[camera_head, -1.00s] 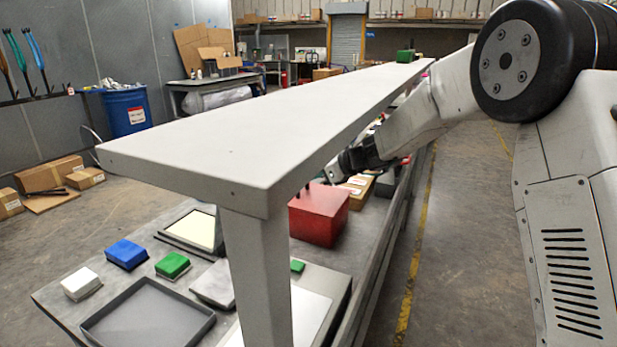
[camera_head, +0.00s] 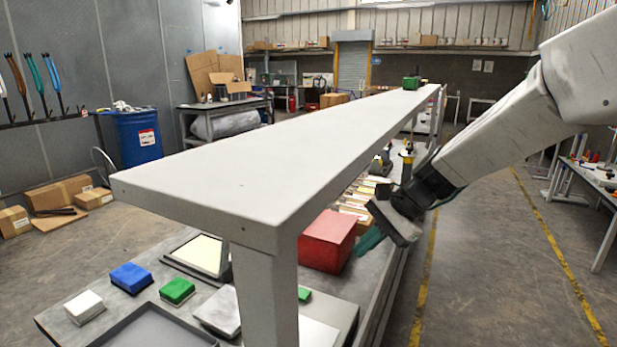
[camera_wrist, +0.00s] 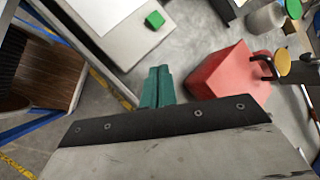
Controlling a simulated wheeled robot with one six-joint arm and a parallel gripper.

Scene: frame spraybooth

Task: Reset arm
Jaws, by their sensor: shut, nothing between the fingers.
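My gripper (camera_head: 369,241) hangs at the right edge of the workbench in the head view, just right of a red box (camera_head: 327,241). Its teal fingers also show in the wrist view (camera_wrist: 157,86), pressed together with nothing between them. In the wrist view the red box (camera_wrist: 228,74) lies to the right of the fingers, apart from them. My arm reaches in from the upper right of the head view.
A long pale shelf (camera_head: 250,160) stands above the workbench (camera_head: 60,318). Blue (camera_head: 130,278) and green (camera_head: 177,290) blocks, a white block (camera_head: 84,306) and a grey tray (camera_head: 150,330) sit on the bench. The floor aisle (camera_head: 480,270) at right is clear.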

